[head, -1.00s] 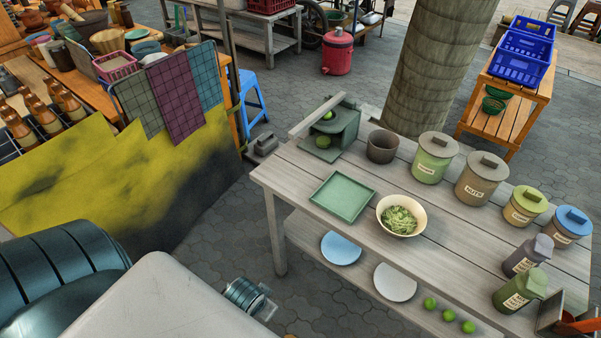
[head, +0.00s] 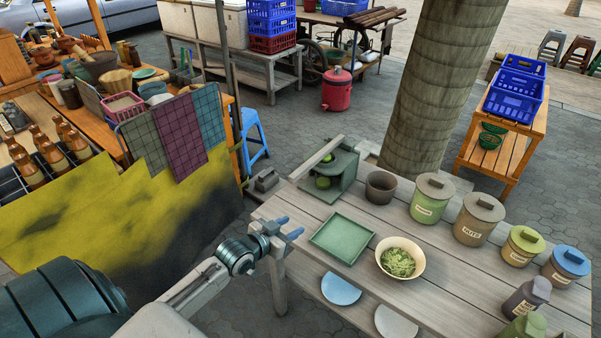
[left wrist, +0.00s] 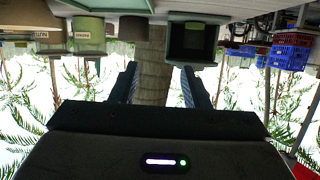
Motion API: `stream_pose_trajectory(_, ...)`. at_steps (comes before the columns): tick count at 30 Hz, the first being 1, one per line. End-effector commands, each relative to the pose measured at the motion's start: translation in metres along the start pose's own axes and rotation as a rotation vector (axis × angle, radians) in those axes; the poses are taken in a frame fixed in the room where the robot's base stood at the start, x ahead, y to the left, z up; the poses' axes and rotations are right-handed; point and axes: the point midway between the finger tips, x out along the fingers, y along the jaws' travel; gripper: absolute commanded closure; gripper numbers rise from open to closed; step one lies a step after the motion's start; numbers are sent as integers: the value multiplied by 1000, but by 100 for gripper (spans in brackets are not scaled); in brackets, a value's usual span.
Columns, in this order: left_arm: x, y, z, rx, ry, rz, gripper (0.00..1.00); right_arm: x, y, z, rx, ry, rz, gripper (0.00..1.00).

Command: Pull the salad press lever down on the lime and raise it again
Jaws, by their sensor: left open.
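The salad press (head: 347,172), a grey-green box, stands at the table's far left corner. It also shows upside down in the left wrist view (left wrist: 192,58). Its pale lever (head: 312,160) slants along its left side, raised at the far end. A green lime (head: 323,183) sits low in the press, and a second small green shape shows above it; I cannot tell what it is. My left gripper (head: 289,227) is open and empty, off the table's left edge, nearer than the press and apart from it. Its two fingers show in the left wrist view (left wrist: 158,88).
On the table (head: 330,215) are a green tray (head: 342,238), a bowl of shredded greens (head: 400,258), a dark pot (head: 380,187) and several lidded jars. A tree trunk (head: 440,85) rises behind. A stall with a yellow cloth (head: 120,215) stands left.

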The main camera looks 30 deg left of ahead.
Motion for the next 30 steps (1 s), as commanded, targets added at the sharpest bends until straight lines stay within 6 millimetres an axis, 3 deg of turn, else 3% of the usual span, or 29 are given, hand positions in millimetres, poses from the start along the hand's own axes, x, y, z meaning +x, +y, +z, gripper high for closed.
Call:
stream_pose_trajectory(1, 10, -20, -14, -2, 67, -13, 58, 0, 0, 0, 0, 0, 0, 64)
stream_pose_trajectory(3, 17, -42, -31, -12, 156, -28, 58, 0, 0, 0, 0, 0, 0, 64)
stream_pose_trajectory(9, 24, -80, -60, -27, 300, -59, 58, 0, 0, 0, 0, 0, 0, 64)
stream_pose_trajectory(17, 42, -84, -64, -30, 320, -62, 58, 21, -2, 1, 0, 0, 0, 64)
stream_pose_trajectory(30, 100, -87, -81, -30, 319, -62, 58, 77, -5, -6, -1, 6, 1, 64)
